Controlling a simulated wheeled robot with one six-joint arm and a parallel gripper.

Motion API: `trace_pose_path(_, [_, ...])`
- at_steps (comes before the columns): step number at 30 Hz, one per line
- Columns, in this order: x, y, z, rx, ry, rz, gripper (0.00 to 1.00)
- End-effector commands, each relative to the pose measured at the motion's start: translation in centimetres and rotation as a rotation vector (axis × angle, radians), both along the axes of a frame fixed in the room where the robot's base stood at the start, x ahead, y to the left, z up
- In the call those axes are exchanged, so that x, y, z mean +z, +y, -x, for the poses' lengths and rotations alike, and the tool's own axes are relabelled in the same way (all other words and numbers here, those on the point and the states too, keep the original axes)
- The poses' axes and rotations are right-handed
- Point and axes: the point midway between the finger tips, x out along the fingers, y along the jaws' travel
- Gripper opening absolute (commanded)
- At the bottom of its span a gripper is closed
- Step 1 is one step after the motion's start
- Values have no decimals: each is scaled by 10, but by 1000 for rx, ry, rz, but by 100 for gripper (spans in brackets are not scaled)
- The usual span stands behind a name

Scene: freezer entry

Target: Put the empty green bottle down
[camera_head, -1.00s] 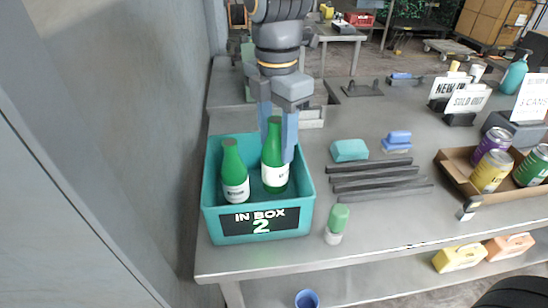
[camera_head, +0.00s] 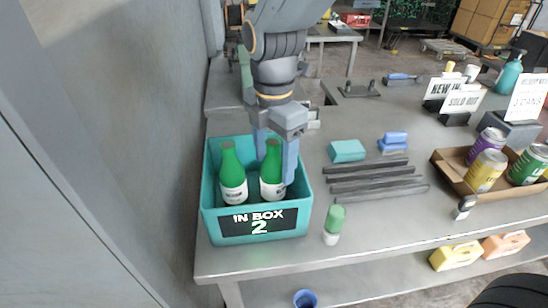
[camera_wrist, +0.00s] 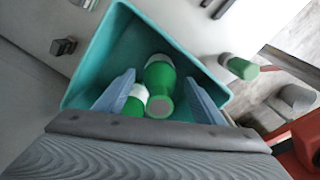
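Two green bottles with white labels stand upright in a teal box marked "IN BOX 2" (camera_head: 207,190). The left bottle (camera_head: 231,170) is clear of my gripper. The right bottle (camera_head: 271,180) stands between the fingers of my gripper (camera_head: 276,165). In the wrist view, the fingers (camera_wrist: 160,75) are spread, with gaps beside this bottle (camera_wrist: 159,75); the other bottle (camera_wrist: 136,98) shows partly behind the left finger. I cannot tell whether either bottle is empty.
A green-capped small bottle (camera_head: 333,224) stands on the table right of the box. Dark bars (camera_head: 375,179), a teal block (camera_head: 347,150) and a cardboard tray of cans (camera_head: 458,175) lie further right. A grey wall rises close on the left.

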Motion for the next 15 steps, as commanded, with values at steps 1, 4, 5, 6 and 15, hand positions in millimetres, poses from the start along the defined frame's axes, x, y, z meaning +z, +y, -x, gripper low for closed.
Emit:
trace_pose_path(1, [0, 0, 0, 0, 0, 0, 63])
trace_pose_path(4, [0, 0, 0, 0, 0, 0, 63])
trace_pose_path(5, [0, 0, 0, 0, 0, 0, 63])
trace_pose_path(6, [1, 0, 0, 0, 0, 0, 63])
trace_pose_path(15, [37, 1, -2, 0, -5, -3, 63])
